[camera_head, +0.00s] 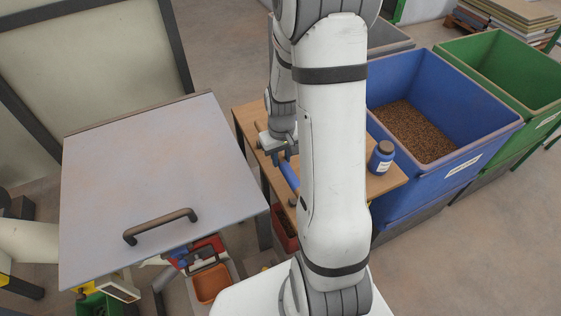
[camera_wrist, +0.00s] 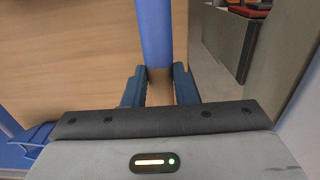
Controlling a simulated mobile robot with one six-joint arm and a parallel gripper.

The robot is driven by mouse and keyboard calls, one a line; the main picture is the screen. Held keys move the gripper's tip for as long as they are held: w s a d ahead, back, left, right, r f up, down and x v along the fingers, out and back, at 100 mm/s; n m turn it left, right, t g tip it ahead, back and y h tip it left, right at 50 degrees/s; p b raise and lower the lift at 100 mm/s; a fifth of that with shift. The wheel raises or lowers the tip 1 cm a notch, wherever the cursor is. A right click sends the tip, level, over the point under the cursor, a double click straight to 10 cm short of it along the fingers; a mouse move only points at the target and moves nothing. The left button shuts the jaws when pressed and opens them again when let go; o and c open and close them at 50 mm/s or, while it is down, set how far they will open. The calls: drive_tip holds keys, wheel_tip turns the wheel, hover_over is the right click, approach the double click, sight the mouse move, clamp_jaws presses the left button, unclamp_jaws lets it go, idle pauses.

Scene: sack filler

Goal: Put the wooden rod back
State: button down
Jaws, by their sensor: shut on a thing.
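My gripper (camera_head: 277,158) is over the wooden table, left of my white arm link. In the wrist view its two dark blue fingers (camera_wrist: 159,86) are shut on the wooden rod (camera_wrist: 160,90). The gripped stretch is bare wood-coloured; beyond the fingers the rod is blue. This blue stretch also shows in the head view (camera_head: 289,176), slanting down and right from the gripper. The rod's far end is cut off in the wrist view and hidden by my arm in the head view. I cannot tell whether the rod touches the table.
The wooden table (camera_head: 391,180) has a blue jar (camera_head: 381,158) with a dark lid near its right edge. A blue bin (camera_head: 485,135) of brown grains and a green bin (camera_head: 540,88) stand right. A grey lid (camera_head: 150,170) with a dark handle is left. Below it is an orange container (camera_head: 210,284).

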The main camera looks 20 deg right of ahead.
sight(282, 158)
wheel_tip(282, 158, down, 3)
drive_tip(key=shift+r, duration=0.1)
drive_tip(key=shift+f+b, duration=0.55)
drive_tip(key=shift+f, duration=0.05)
drive_tip(key=c, duration=1.2)
unclamp_jaws()
drive_tip(key=shift+o, duration=0.2)
